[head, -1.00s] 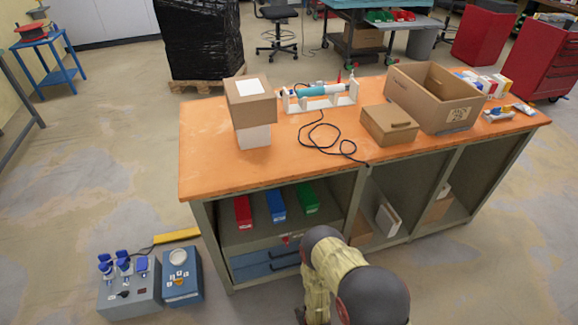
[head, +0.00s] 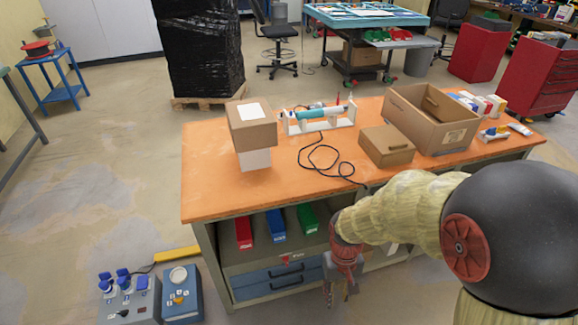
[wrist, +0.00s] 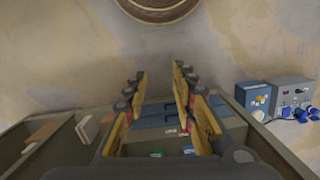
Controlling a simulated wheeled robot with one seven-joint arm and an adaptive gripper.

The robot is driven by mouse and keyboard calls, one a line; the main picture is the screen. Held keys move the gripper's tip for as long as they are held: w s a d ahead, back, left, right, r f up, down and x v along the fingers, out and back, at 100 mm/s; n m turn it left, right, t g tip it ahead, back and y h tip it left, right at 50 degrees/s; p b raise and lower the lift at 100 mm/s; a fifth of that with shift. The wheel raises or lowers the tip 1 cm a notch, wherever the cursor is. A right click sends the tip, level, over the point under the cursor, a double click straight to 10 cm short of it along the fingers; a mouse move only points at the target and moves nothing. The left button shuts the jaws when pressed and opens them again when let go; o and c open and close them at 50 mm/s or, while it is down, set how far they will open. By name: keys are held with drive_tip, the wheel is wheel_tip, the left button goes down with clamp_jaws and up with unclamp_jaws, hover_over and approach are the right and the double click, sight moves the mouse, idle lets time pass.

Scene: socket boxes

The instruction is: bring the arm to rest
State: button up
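My arm reaches in from the right of the head view, bent downward. My gripper (head: 340,290) hangs at its end, pointing down, in front of the workbench's blue drawers. In the wrist view my gripper (wrist: 158,90) has its two fingers well apart, with nothing between them. The orange-topped workbench (head: 215,190) stands beyond it. Part of its lower shelves is hidden behind my arm.
On the bench are a cardboard box on a white block (head: 252,125), an open carton (head: 450,130), a smaller closed box (head: 386,146) and a black cable. Blue and grey socket boxes (head: 182,295) sit on the floor at left, where open floor also shows.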

drive_tip(key=s+d+r+t+p, duration=0.1)
drive_tip(key=s+d+r+t, duration=0.1)
drive_tip(key=r, duration=0.8)
drive_tip(key=s+d+r+m+t+p, duration=0.1)
drive_tip(key=s+r, duration=0.3)
drive_tip(key=r, duration=0.6)
drive_tip(key=s+d+r+t+p, duration=0.1)
drive_tip(key=s+d+r+t, duration=0.1)
drive_tip(key=r, duration=0.8)
drive_tip(key=shift+s+d+m+t, duration=0.3)
drive_tip(key=shift+s+m+t, duration=0.15)
drive_tip(key=shift+t, duration=0.55)
drive_tip(key=shift+r, duration=0.1)
